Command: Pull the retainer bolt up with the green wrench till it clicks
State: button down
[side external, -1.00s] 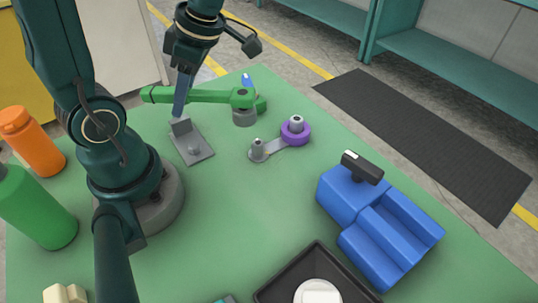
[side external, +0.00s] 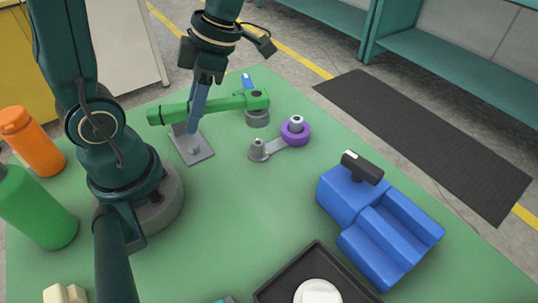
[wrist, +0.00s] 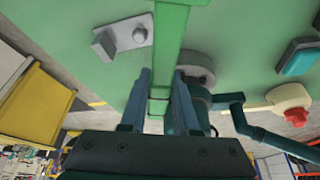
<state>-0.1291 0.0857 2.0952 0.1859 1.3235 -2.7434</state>
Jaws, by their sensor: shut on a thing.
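The green wrench (side external: 225,104) lies across my gripper (side external: 196,115), whose blue-grey fingers are shut on its handle. The wrist view also shows the handle (wrist: 171,35) between the fingers. The wrench head, with a small dark spot on top, is above a short grey cylinder (side external: 257,119); I cannot tell whether they touch. A grey link (side external: 276,145) carries a grey upright post (side external: 258,149) and a purple ring (side external: 296,133) around a pale peg. I cannot tell which part is the retainer bolt.
A grey bracket plate (side external: 195,152) lies below the gripper. A blue stepped block (side external: 375,225) with a black handle and a black tray (side external: 275,290) stand nearer the camera. The middle of the green table is clear.

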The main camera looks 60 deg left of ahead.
jog(key=shift+f, duration=2.3)
jog(key=shift+f, duration=0.35)
jog(key=shift+f, duration=1)
jog(key=shift+a, duration=0.1)
